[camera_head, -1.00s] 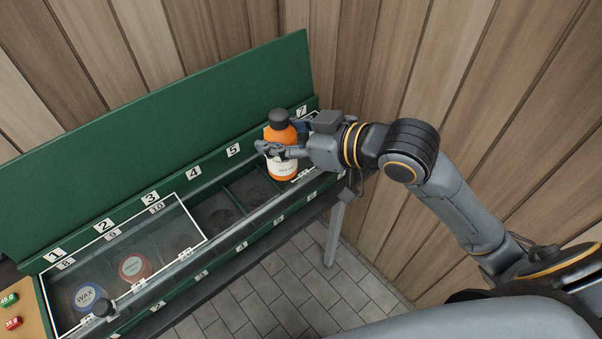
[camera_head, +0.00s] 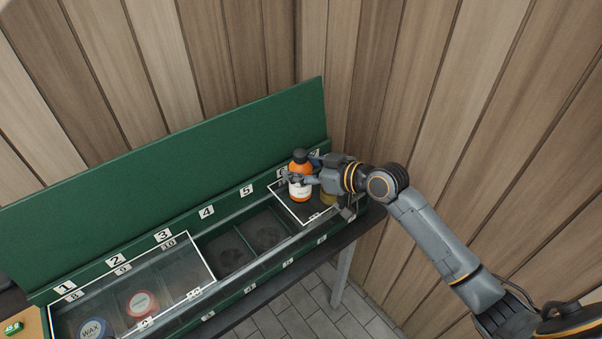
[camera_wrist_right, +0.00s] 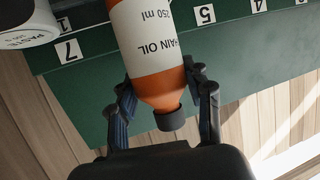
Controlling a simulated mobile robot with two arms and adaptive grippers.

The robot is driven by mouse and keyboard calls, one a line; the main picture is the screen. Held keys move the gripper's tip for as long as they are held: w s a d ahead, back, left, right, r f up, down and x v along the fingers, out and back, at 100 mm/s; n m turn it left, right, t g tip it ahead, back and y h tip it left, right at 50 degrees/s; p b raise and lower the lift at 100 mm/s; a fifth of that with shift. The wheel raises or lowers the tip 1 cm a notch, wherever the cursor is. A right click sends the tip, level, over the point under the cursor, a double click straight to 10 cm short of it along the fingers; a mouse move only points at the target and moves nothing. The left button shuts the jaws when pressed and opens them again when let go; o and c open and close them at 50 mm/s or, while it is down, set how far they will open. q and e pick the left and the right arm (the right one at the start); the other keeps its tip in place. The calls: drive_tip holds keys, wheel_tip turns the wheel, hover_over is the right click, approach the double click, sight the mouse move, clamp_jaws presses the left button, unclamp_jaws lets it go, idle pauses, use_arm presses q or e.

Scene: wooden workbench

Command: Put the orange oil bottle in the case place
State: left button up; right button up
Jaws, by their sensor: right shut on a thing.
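The orange oil bottle (camera_head: 300,191) has a black cap and a white label; the label reads "CHAIN OIL 250 ml" in the right wrist view (camera_wrist_right: 146,40). My right gripper (camera_head: 303,178) is shut around the bottle and holds it upright. In the right wrist view its fingers (camera_wrist_right: 160,96) stand on both sides of the bottle near the cap. The bottle is at the right end of the long green case (camera_head: 225,300), over a white-outlined place near number 6. I cannot tell whether its base touches the floor there. My left gripper is not in view.
The case's green lid (camera_head: 180,180) stands open behind. Glass (camera_head: 180,275) covers the left places, with a wax tin (camera_head: 93,329) and a red-rimmed tin (camera_head: 142,304) inside. A paste container (camera_wrist_right: 28,20) sits beside the bottle, near number 7. Middle places look empty.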

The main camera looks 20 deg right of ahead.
drive_tip(key=shift+f, duration=0.9)
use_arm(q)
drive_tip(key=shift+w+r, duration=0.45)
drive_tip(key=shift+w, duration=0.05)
use_arm(e)
drive_tip(key=shift+f, duration=0.1)
drive_tip(key=shift+f, duration=0.15)
drive_tip(key=o, duration=1.4)
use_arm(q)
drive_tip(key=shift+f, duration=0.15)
use_arm(e)
drive_tip(key=shift+s, duration=0.1)
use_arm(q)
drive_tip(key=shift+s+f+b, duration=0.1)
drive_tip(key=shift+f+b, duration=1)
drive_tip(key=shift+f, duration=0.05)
use_arm(e)
drive_tip(key=shift+v, duration=6.05)
